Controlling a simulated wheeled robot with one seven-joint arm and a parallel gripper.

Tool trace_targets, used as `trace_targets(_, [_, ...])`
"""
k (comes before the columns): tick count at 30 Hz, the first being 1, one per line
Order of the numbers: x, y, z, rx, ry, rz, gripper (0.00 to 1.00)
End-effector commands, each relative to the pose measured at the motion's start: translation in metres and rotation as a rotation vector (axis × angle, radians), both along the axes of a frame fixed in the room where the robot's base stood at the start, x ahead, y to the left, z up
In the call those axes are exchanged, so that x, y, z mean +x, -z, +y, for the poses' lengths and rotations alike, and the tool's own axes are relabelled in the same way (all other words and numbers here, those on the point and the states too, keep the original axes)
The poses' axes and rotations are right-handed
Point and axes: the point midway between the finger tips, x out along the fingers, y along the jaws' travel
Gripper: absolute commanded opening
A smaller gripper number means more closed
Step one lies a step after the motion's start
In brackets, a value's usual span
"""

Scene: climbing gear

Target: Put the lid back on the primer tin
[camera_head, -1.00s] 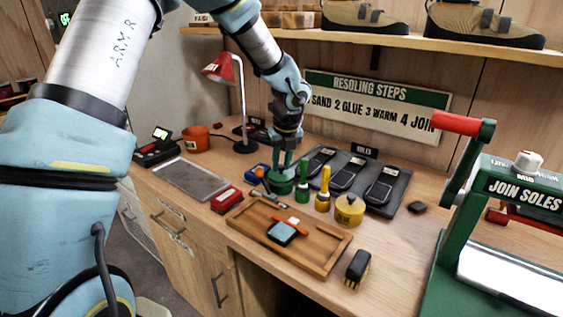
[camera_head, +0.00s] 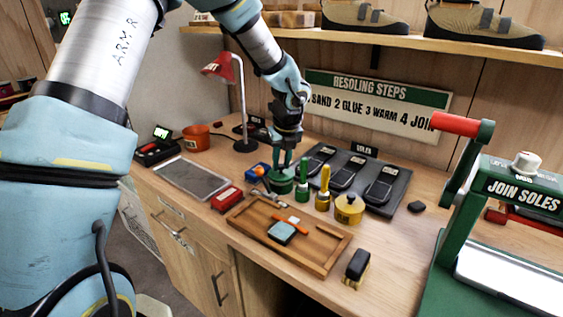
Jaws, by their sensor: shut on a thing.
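A round green tin (camera_head: 280,185) stands on the workbench behind the wooden tray; I take it for the primer tin. My gripper (camera_head: 281,171) points down right over it, with its fingers shut on a small green piece at the tin's top, which looks like the lid. The piece and the tin blend in colour, and the fingers partly cover them. I cannot tell whether the lid is seated level on the rim or held just above it.
A wooden tray (camera_head: 318,262) lies in front, a red box (camera_head: 227,199) to the left. A sole rack (camera_head: 398,203) is behind. A green press (camera_head: 500,205) stands right.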

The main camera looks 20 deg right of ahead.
Motion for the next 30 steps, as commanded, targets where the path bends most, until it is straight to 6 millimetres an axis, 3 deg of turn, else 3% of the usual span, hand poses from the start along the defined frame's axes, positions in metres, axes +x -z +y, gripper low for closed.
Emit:
trace_targets(1, [0.0, 0.0, 0.0, 0.0, 0.0, 0.0, 0.29])
trace_targets(10, [0.0001, -0.0001, -0.0001, 0.0, 0.0, 0.0, 0.63])
trace_targets(16, [0.0, 0.0, 0.0, 0.0, 0.0, 0.0, 0.65])
trace_targets(23, [0.0, -0.0001, 0.0, 0.0, 0.0, 0.0, 0.91])
trace_targets(30, [0.0, -0.0002, 0.0, 0.0, 0.0, 0.0, 0.93])
